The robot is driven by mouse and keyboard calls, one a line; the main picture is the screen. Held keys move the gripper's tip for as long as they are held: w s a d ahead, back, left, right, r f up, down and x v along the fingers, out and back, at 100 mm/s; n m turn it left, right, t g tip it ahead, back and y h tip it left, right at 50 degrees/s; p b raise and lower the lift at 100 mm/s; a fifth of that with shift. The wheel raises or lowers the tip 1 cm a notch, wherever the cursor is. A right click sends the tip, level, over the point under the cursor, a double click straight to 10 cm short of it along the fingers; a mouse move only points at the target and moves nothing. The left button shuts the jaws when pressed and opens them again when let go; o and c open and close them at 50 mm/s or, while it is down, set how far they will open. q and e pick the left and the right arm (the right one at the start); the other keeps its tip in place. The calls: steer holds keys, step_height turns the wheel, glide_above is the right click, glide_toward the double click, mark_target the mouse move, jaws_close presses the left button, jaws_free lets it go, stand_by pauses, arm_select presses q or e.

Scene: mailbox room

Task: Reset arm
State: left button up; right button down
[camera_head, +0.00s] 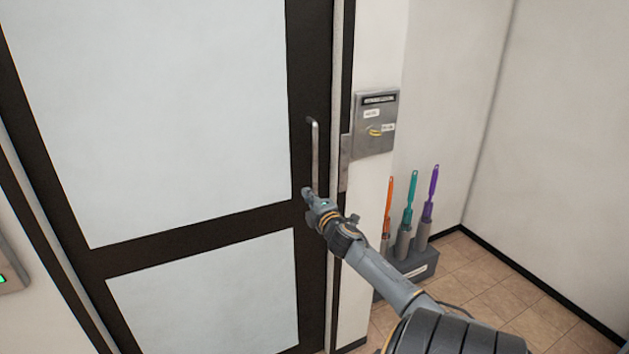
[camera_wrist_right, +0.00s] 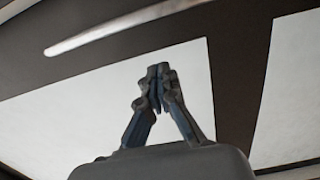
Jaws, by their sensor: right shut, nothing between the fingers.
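My right arm reaches in from the lower right in the head view. Its gripper (camera_head: 307,192) is in front of the door's dark frame, close to the lower end of the vertical metal door handle (camera_head: 315,155). In the right wrist view the fingertips (camera_wrist_right: 158,88) meet, with nothing between them. The handle (camera_wrist_right: 120,26) runs across the top of that view, apart from the fingers. The door (camera_head: 160,120) has pale panels in a dark frame and looks shut. My left gripper is not in view.
A grey metal box (camera_head: 376,122) is on the wall right of the door. Orange, teal and purple-handled tools stand in a dark holder (camera_head: 420,268) on the tiled floor beside my arm. A panel with a green light (camera_head: 8,265) is at the left edge. Tiled floor at right is clear.

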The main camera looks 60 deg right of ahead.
steer(key=v, duration=0.5)
steer(key=s+a+f+m+g+y, duration=0.15)
steer(key=s+a+f, duration=0.25)
steer(key=f, duration=0.9)
steer(key=s+a+f+m+g+y, duration=0.1)
steer(key=s+a+f+m+g, duration=0.2)
steer(key=f, duration=1)
steer(key=s+a+f+m+g+y, duration=0.1)
steer(key=s+a+f+g+y, duration=0.3)
steer(key=f, duration=0.9)
steer(key=s+a+f+m+g+y, duration=0.1)
steer(key=s+a+f+m+g, duration=0.1)
steer(key=s+a+f, duration=1.35)
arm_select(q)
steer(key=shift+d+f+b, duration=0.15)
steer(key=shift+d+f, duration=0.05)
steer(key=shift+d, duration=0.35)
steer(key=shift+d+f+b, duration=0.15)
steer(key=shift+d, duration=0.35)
arm_select(e)
steer(key=s+a+f+g+y, duration=0.1)
steer(key=s+a+f, duration=0.2)
steer(key=s+a, duration=0.3)
steer(key=s+a+f+m+g+y, duration=0.1)
steer(key=s+a+f, duration=0.3)
steer(key=a, duration=0.7)
steer(key=shift+s+a+g, duration=0.3)
steer(key=shift+s+g, duration=0.45)
steer(key=shift+s, duration=0.25)
